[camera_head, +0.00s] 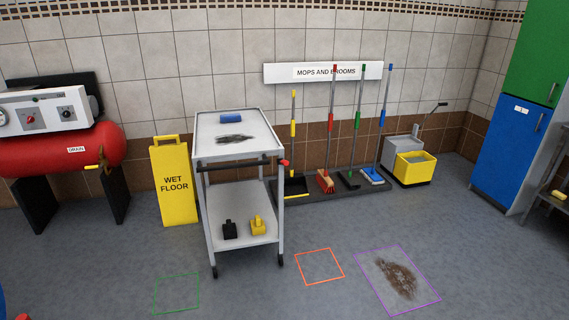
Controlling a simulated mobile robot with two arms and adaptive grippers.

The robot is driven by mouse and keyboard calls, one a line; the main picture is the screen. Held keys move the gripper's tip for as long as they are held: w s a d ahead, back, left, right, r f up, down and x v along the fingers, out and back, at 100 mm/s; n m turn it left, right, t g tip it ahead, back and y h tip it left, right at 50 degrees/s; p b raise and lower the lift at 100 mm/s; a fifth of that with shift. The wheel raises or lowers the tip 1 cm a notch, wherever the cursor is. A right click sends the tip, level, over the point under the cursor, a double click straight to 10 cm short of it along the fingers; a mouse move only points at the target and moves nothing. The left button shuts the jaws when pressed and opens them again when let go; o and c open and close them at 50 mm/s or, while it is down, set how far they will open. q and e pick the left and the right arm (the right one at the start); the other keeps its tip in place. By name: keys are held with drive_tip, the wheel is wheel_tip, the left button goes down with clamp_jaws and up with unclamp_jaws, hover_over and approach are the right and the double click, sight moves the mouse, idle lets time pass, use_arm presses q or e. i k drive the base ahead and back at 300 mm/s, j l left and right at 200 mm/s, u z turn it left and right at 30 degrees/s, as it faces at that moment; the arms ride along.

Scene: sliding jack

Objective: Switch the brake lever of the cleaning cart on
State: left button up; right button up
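The cleaning cart (245,240) is a light grey two-shelf trolley standing upright on the floor near the middle of the view. A dark handle bar (235,165) runs across its near side. A small red-tipped part (284,162) sits at the right end of this bar; it looks like the brake lever, but its setting is too small to tell. A blue roll (231,118) and a dark smudge lie on the top shelf. A black object (230,229) and a yellow object (257,225) stand on the lower shelf. Neither of my grippers is in view.
A yellow wet-floor sign (173,185) stands left of the cart, and a red tank (70,150) further left. A broom rack (340,188) and yellow mop bucket (412,168) stand behind right. Green, orange and purple outlines mark open floor in front; the purple one holds a brown stain (397,278).

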sight(282, 161)
drive_tip(key=i+j, duration=0.3)
drive_tip(key=i, duration=0.3)
drive_tip(key=i+j+z, duration=0.1)
drive_tip(key=i+j, duration=0.2)
drive_tip(key=i, duration=0.3)
drive_tip(key=i+j, duration=0.4)
drive_tip(key=i, duration=0.15)
drive_tip(key=i+j, duration=0.35)
drive_tip(key=i, duration=0.25)
drive_tip(key=l+z, duration=0.05)
